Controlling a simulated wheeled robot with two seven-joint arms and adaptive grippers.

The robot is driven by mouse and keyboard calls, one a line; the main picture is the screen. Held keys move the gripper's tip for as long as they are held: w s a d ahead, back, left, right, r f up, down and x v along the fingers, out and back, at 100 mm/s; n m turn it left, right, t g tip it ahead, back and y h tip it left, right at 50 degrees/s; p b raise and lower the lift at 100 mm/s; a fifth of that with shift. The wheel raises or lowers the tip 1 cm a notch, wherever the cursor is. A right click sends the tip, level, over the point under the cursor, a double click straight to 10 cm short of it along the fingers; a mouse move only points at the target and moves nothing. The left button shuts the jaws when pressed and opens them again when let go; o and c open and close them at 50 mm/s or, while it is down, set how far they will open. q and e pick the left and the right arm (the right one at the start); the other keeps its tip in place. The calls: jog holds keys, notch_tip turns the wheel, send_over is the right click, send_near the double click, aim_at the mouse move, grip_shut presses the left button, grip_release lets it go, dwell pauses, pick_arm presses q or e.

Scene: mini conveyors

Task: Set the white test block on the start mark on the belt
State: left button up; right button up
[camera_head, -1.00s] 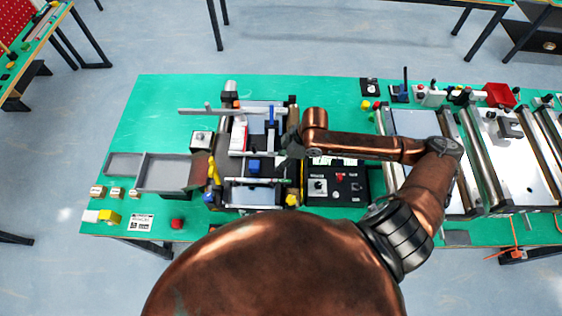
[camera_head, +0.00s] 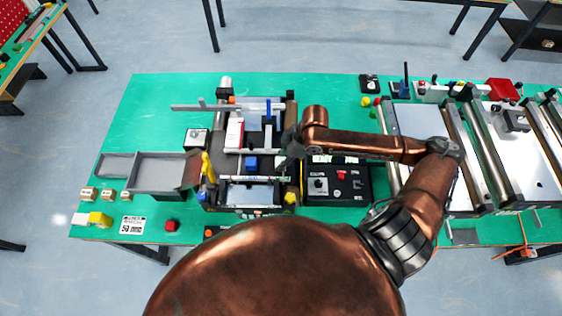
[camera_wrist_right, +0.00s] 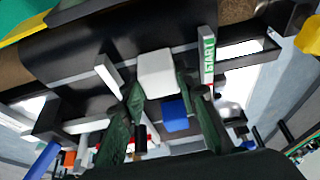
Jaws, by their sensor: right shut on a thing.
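The white test block (camera_wrist_right: 157,72) is between the fingertips of my right gripper (camera_wrist_right: 159,86) in the right wrist view, and the gripper is shut on it. The block is over or at the dark belt (camera_wrist_right: 95,48); I cannot tell whether it touches. A green START label (camera_wrist_right: 208,55) is on a pale upright piece beside the belt, right of the block. In the head view, my right gripper (camera_head: 292,146) is at the right side of the small conveyor (camera_head: 222,161), and the block cannot be made out there. My left gripper is not in view.
A blue block (camera_head: 251,163) sits on the small conveyor; it also shows in the right wrist view (camera_wrist_right: 174,115). A black control box (camera_head: 338,184) stands to its right, grey trays (camera_head: 157,172) to its left. Larger conveyors are farther right. Green table is free at upper left.

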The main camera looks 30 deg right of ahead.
jog(key=shift+s, duration=0.1)
jog(key=o, duration=0.7)
jog(key=shift+f, duration=0.1)
jog(key=o, duration=0.4)
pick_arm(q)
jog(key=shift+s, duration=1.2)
pick_arm(e)
jog(key=shift+o, duration=0.2)
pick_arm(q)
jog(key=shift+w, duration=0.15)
pick_arm(e)
jog(key=shift+r, duration=0.3)
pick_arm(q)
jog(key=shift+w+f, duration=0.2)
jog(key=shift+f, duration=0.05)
pick_arm(e)
jog(key=v, duration=1.1)
jog(key=shift+d+r, duration=0.15)
jog(key=shift+r, duration=0.15)
